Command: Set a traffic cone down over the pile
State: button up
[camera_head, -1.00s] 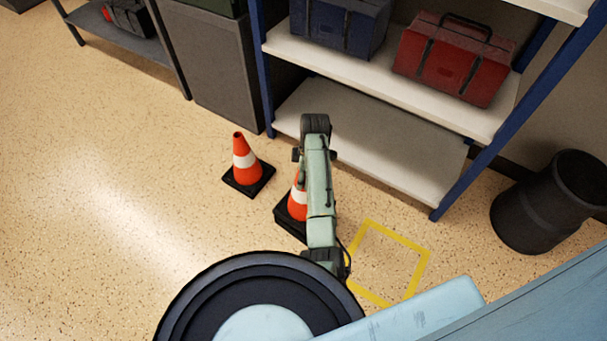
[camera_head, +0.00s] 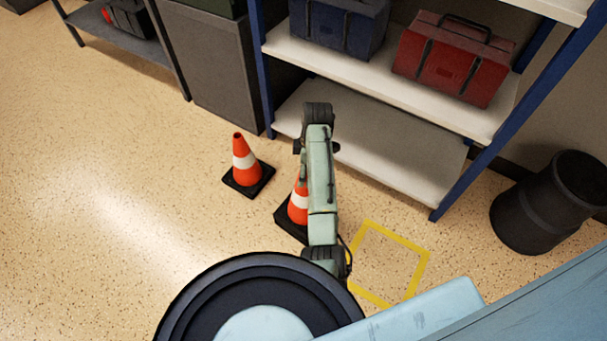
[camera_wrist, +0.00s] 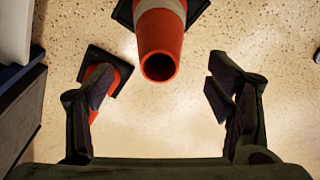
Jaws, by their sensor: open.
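Two orange cones with white bands and black bases stand upright on the floor. The left cone (camera_head: 245,162) is in full view in the head view; in the wrist view it (camera_wrist: 115,78) is partly hidden behind the left finger. The right cone (camera_head: 298,207) is partly hidden by my arm; in the wrist view it (camera_wrist: 158,40) is larger, at top centre, its tip ahead of the gap between my fingers. I cannot tell whether it is a stack. My gripper (camera_wrist: 160,88) is open and empty, hidden in the head view.
A yellow taped square (camera_head: 424,262) on the floor to the right is empty where visible. A blue-posted shelf (camera_head: 370,140) with toolboxes and a grey cabinet (camera_head: 215,75) stand behind the cones. A black bin (camera_head: 535,215) is at right. Floor to the left is clear.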

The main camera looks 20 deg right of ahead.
notch_tip(320, 180, up, 8)
jog(key=shift+s+d, duration=0.15)
jog(key=shift+d, duration=0.3)
jog(key=shift+f, duration=0.1)
dwell(0.5)
